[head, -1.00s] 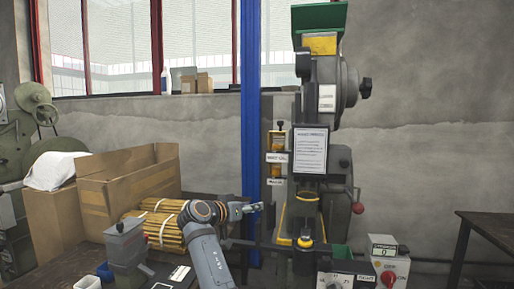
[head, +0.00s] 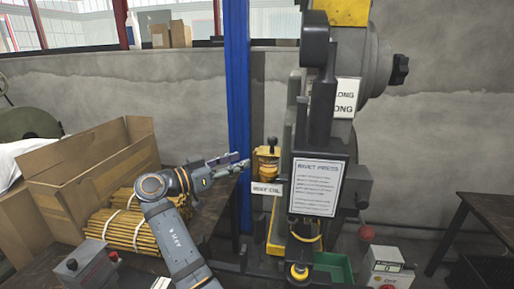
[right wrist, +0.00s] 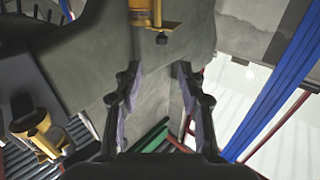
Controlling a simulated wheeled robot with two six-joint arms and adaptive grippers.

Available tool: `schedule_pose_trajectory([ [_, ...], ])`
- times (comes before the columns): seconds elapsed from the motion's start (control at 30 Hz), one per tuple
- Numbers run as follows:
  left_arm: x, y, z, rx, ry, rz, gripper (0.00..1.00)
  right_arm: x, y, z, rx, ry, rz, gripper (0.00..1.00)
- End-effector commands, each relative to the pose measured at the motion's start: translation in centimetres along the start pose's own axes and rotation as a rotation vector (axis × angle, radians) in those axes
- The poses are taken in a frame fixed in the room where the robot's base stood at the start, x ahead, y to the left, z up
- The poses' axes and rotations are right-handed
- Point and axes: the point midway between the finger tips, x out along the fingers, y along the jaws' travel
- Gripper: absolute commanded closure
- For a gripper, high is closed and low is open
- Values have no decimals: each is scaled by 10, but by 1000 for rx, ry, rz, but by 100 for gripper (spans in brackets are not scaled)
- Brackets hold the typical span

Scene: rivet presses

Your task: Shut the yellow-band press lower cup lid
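The grey rivet press (head: 322,110) stands right of the blue post, with a yellow band (head: 306,237) low on its front. A yellow oil cup (head: 267,160) with a dark knobbed top is on its left side, above a white label (head: 267,189). I cannot tell whether its lid is open.
The blue post (head: 237,110) stands close behind the gripper. A cardboard box (head: 95,180) and bundled yellow rods (head: 130,225) are at left. A notice board (head: 315,187) hangs on the press front. A control box (head: 387,265) is at lower right.

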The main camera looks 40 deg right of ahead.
Motion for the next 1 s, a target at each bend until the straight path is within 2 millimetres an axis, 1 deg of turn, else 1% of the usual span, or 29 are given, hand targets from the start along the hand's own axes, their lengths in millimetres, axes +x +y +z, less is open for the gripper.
schedule_pose_trajectory([
  [0.03,-7,0,-1,0,0,0,24,11,1,-5,1,5,3,60],
  [0.2,-19,-1,-2,0,1,1,24,49,1,-6,-1,6,3,60],
  [0.3,-24,-1,-3,0,0,1,24,67,0,-4,-2,5,2,60],
  [0.4,-27,-1,-4,0,0,1,24,79,0,-3,-2,4,1,60],
  [0.53,-28,-1,-4,0,0,1,24,87,0,-2,-1,2,0,60],
  [0.77,-27,-1,-4,-1,0,1,24,88,0,-1,-1,1,-2,60],
  [0.87,-27,-1,-4,-1,1,1,24,88,0,-1,-1,1,-1,71],
  [1.0,-27,-1,-4,-1,1,1,24,88,0,-1,-1,1,-1,90],
])
